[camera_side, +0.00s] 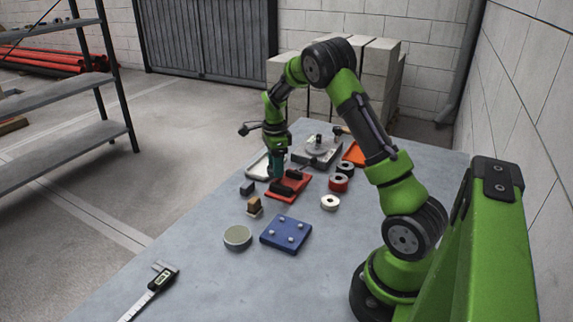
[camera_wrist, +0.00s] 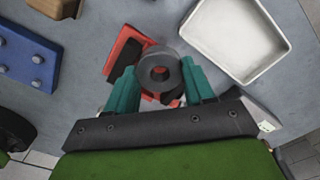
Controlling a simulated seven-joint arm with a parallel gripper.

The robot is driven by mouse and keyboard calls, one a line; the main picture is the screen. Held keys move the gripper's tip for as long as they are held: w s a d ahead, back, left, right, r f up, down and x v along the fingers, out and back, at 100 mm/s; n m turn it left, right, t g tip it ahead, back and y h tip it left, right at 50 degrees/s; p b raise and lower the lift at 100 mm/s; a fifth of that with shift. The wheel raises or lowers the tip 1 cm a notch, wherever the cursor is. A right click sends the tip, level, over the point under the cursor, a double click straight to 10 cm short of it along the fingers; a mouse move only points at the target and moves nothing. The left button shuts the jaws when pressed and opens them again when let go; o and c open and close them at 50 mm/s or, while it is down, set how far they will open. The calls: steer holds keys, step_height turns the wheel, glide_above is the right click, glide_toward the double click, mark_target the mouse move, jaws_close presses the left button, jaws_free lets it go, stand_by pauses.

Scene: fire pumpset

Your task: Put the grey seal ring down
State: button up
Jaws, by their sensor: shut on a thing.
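In the wrist view, the grey seal ring (camera_wrist: 160,68) is between the two teal fingertips of my gripper (camera_wrist: 158,84), which is shut on it. The ring's round hole faces the camera. Behind it, partly covered, is the red fixture (camera_wrist: 129,36) with dark parts. In the side view, my gripper (camera_side: 276,170) points down over the far left end of the red fixture (camera_side: 287,195). The ring cannot be made out there, and its height above the fixture is hard to tell.
A white tray (camera_wrist: 246,72) is beside the gripper. A blue studded plate (camera_side: 286,233), a round bowl (camera_side: 237,237), a wooden block (camera_side: 254,206), a dark block (camera_side: 247,187), several rings (camera_side: 330,202) and a caliper (camera_side: 152,290) lie around. The near tabletop is mostly clear.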

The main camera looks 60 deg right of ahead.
glide_above(262, 172)
steer(key=shift+s+f, duration=0.15)
steer(key=shift+f, duration=0.25)
steer(key=shift+d+f, duration=0.15)
steer(key=shift+f, duration=1.65)
steer(key=shift+f, duration=0.15)
steer(key=o, duration=0.8)
